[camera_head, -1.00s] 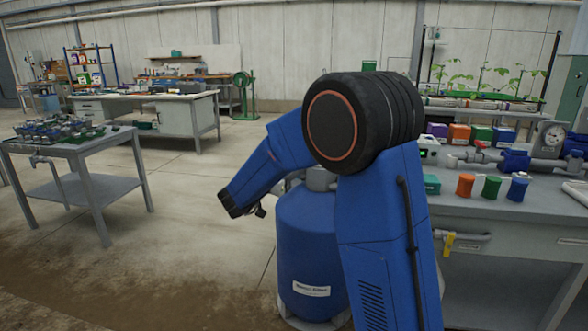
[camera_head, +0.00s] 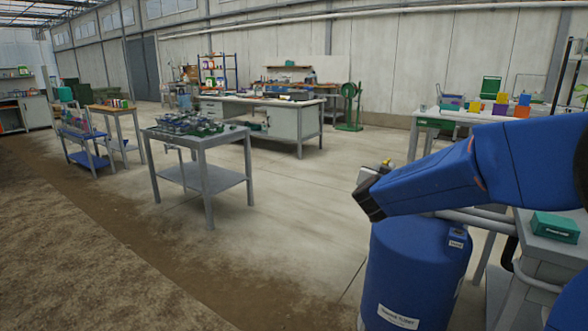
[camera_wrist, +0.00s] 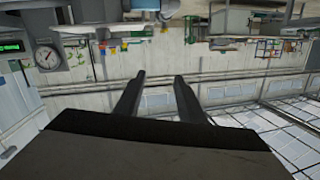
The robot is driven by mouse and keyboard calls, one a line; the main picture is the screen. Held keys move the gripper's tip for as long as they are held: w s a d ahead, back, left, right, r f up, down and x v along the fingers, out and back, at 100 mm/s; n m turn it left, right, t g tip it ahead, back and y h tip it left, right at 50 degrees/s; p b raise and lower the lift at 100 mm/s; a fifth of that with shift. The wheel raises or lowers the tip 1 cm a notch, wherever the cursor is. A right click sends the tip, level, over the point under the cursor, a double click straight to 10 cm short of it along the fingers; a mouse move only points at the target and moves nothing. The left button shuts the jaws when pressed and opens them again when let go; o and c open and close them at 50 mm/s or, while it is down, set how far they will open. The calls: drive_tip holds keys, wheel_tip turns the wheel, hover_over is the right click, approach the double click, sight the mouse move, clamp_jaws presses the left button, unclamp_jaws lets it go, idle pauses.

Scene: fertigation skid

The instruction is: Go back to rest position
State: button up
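My gripper (camera_wrist: 160,77) shows in the wrist view with its two dark fingers apart and nothing between them. The view beyond it is upside down, with the wall and roof behind the fingers. In the head view my blue arm reaches in from the right edge, and its dark end hangs above a blue tank (camera_head: 415,265). The fingers cannot be made out in the head view.
A grey cart (camera_head: 205,142) with small parts stands left of centre. A long workbench (camera_head: 285,125) is behind it. A green box (camera_head: 555,227) sits on a grey bench at right. Open concrete floor lies between the cart and tank. A gauge (camera_wrist: 47,57) shows in the wrist view.

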drive_tip(key=s+a+f+n+g+y, duration=0.1)
drive_tip(key=s+a+n+g+y, duration=0.2)
drive_tip(key=s, duration=0.6)
drive_tip(key=s+a+f+n+y, duration=0.2)
drive_tip(key=s+a+n+y, duration=0.15)
drive_tip(key=s+y, duration=0.4)
drive_tip(key=s+d+f+g+h, duration=0.1)
drive_tip(key=s+f, duration=0.3)
drive_tip(key=s, duration=0.6)
drive_tip(key=s+d+f+g+h, duration=0.1)
drive_tip(key=s+d+f+g, duration=0.2)
drive_tip(key=s, duration=0.7)
drive_tip(key=s+d+f+g+h, duration=0.1)
drive_tip(key=s+f, duration=0.4)
drive_tip(key=s, duration=0.5)
drive_tip(key=d+g, duration=0.1)
drive_tip(key=g, duration=0.1)
drive_tip(key=shift+g+h, duration=0.3)
drive_tip(key=shift+h, duration=0.05)
drive_tip(key=shift+d+f, duration=0.1)
